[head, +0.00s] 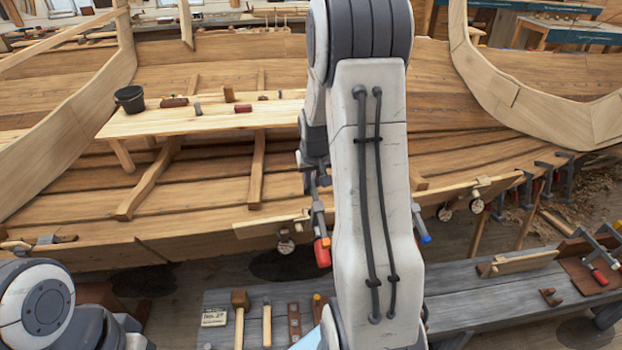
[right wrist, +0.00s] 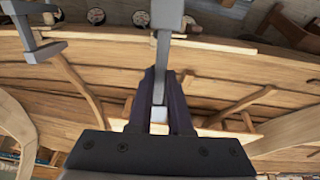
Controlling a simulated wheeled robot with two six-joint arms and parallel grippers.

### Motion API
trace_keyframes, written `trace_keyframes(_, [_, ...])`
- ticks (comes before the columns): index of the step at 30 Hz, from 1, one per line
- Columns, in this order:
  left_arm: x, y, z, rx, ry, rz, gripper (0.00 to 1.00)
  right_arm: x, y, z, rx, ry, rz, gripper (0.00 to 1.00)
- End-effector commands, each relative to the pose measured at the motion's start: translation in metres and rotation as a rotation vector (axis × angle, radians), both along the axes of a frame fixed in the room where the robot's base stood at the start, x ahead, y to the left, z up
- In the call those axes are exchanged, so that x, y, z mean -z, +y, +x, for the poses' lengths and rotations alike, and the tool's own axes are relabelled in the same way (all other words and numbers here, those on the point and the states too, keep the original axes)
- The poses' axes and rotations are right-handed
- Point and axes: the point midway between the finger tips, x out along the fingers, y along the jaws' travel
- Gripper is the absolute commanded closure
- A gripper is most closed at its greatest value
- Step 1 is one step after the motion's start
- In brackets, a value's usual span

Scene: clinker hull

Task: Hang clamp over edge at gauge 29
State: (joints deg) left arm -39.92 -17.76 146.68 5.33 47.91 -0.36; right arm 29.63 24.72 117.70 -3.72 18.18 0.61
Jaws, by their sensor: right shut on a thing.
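My right gripper (right wrist: 160,100) is shut on the grey bar of a clamp (right wrist: 166,50) in the right wrist view. In the head view my right arm covers much of the middle. A grey clamp with a red handle (head: 322,252) shows at its left side, upright, in front of the hull's edge; it appears to be the held one. The hull edge (head: 180,246) carries round dial gauges, one left of my arm (head: 285,246) and others to its right (head: 445,214). Their numbers are not readable. Contact between clamp and edge cannot be told. My left gripper is out of view.
A blue-tipped tool (head: 425,239) shows right of my arm. Several clamps (head: 548,178) hang on the edge further right. The grey bench (head: 455,300) in front bears a mallet (head: 239,302), a card and other tools. A plank with a bucket (head: 130,99) lies across the hull.

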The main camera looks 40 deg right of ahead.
Motion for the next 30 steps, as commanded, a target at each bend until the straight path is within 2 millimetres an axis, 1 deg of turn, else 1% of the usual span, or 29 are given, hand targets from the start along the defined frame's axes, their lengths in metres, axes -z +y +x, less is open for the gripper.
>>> trace_keyframes(1, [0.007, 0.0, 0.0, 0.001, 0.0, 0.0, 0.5, 0.007, 0.0, 0.001, -0.001, -0.003, -0.002, 1.0])
trace_keyframes(30, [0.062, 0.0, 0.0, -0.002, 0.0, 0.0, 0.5, 0.087, -0.014, 0.027, -0.004, -0.004, -0.003, 1.0])
